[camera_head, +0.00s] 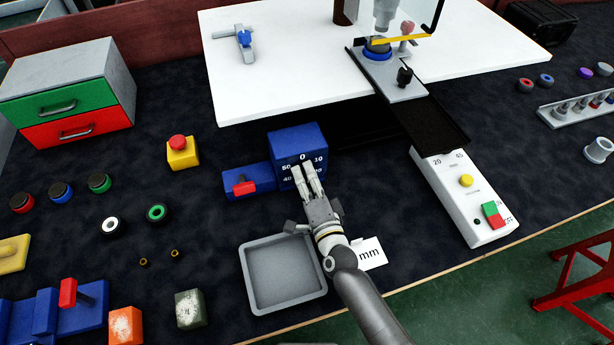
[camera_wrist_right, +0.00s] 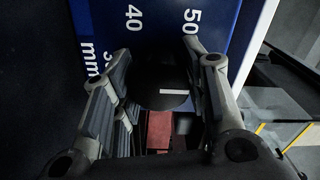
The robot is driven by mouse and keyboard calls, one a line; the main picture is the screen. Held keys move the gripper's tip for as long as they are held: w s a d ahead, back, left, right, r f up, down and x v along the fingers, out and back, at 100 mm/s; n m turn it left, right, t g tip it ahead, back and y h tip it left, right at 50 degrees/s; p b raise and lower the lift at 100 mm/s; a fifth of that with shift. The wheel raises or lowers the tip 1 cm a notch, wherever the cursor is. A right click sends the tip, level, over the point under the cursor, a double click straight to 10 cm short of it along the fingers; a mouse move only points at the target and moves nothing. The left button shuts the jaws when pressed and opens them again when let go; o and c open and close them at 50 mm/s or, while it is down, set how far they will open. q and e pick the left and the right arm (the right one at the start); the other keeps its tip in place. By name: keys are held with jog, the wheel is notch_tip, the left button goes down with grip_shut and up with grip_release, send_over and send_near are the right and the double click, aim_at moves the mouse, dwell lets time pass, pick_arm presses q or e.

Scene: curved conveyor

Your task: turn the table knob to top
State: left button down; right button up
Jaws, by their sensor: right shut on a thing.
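A blue box (camera_head: 297,140) with white dial numbers stands on the dark table top, in the middle of the head view. In the right wrist view its blue face (camera_wrist_right: 150,25) shows 40, 50 and a partly hidden number beside "mm". My right gripper (camera_head: 307,170) is at the front of this box, shut on the black round knob (camera_wrist_right: 165,75). The knob shows between the two fingers and carries a short white mark. Which number the mark points to I cannot tell. In the head view the fingers hide the knob. My left gripper is not in view.
A blue block with a red switch (camera_head: 244,187) adjoins the dial box on the left. A grey tray (camera_head: 286,304) lies in front, beside my right wrist. A yellow box with a red button (camera_head: 182,152) stands further left. A white control box (camera_head: 460,195) stands on the right.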

jog(key=shift+f, duration=0.1)
dwell(0.3)
jog(key=o, duration=1)
jog(key=shift+o, duration=0.2)
jog(key=shift+s, duration=0.1)
jog(key=v, duration=1.2)
